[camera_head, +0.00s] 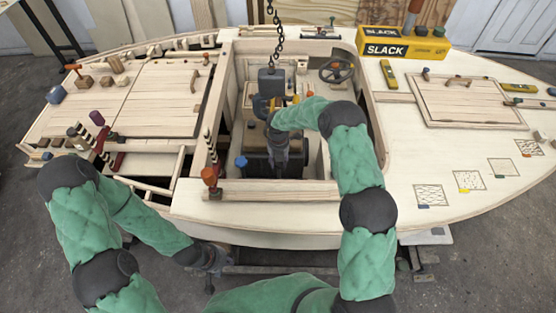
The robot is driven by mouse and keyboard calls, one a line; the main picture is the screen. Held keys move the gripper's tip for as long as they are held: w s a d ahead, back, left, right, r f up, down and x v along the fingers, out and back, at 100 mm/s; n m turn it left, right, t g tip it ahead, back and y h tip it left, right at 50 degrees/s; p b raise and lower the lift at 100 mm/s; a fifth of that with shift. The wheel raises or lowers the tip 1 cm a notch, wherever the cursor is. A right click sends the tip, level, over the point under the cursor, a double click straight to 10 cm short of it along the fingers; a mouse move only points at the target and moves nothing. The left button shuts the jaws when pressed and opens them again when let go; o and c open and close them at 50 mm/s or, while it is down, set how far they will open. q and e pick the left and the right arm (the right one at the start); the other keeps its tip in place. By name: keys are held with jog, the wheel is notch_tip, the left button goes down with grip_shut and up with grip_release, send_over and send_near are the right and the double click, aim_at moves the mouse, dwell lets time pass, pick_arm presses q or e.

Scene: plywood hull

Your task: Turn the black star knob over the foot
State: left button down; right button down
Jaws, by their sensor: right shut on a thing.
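My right gripper (279,162) points down into the cockpit, in front of the grey engine block (271,82). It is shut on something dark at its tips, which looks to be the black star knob. The fingers and the dark parts around them hide its shape. The foot under it cannot be made out. My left gripper (210,284) hangs low in front of the hull's near side, away from the cockpit. It is small and dark, and I cannot tell whether its fingers are open.
A chain (276,35) hangs down to the engine. The near coaming (270,192) borders the cockpit.

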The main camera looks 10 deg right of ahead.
jog(key=shift+n, duration=0.5)
jog(key=c, duration=0.9)
grip_release()
jog(key=shift+c, duration=0.2)
notch_tip(320, 180, up, 12)
